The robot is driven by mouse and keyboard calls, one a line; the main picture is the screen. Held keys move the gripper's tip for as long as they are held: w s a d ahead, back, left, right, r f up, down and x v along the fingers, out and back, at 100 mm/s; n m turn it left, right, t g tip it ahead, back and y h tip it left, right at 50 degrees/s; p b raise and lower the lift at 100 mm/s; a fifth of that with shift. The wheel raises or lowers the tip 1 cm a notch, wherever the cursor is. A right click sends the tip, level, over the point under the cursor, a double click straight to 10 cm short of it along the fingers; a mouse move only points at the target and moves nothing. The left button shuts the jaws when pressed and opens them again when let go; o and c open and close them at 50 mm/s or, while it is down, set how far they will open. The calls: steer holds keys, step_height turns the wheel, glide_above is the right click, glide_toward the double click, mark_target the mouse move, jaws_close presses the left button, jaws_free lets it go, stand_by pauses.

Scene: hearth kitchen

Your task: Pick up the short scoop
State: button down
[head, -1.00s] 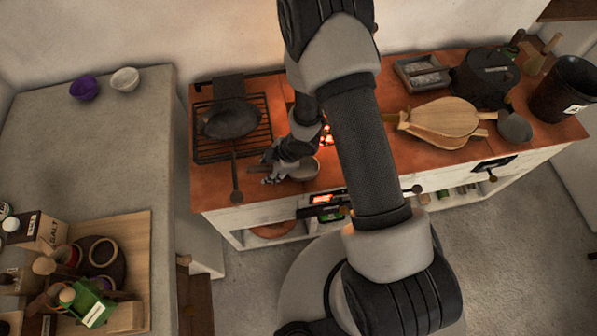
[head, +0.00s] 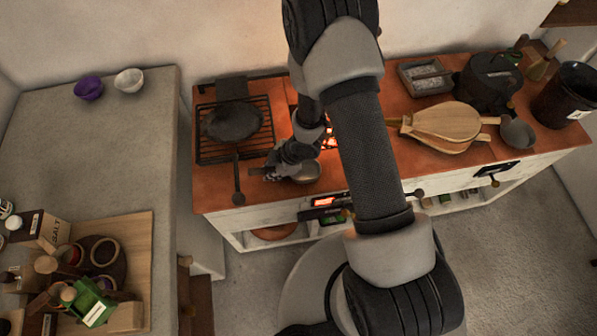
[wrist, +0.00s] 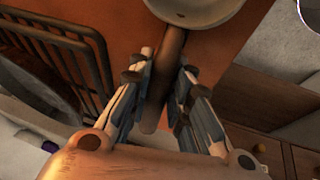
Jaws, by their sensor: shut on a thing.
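The short scoop has a pale round bowl (head: 306,173) and a brown handle. It is at the front edge of the red-brown hearth top, right of the grill rack. In the wrist view the scoop's bowl (wrist: 195,9) is at the top edge, partly cut off, and its handle runs down between my fingers. My gripper (wrist: 168,66) is shut on the handle, with one finger on each side. In the head view my gripper (head: 272,170) is left of the bowl and hides most of the handle. I cannot tell whether the scoop touches the hearth top.
A dark pan (head: 232,122) lies on the black grill rack (head: 204,150), its handle pointing forward close to my gripper's left. Glowing coals (head: 331,140) are behind the scoop. Bellows (head: 445,124), a black pot (head: 490,78) and a dark bucket (head: 566,92) stand at the right.

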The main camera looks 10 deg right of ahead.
mark_target(273, 169)
step_height(273, 169, up, 10)
steer(key=p, duration=0.5)
stand_by(0.5)
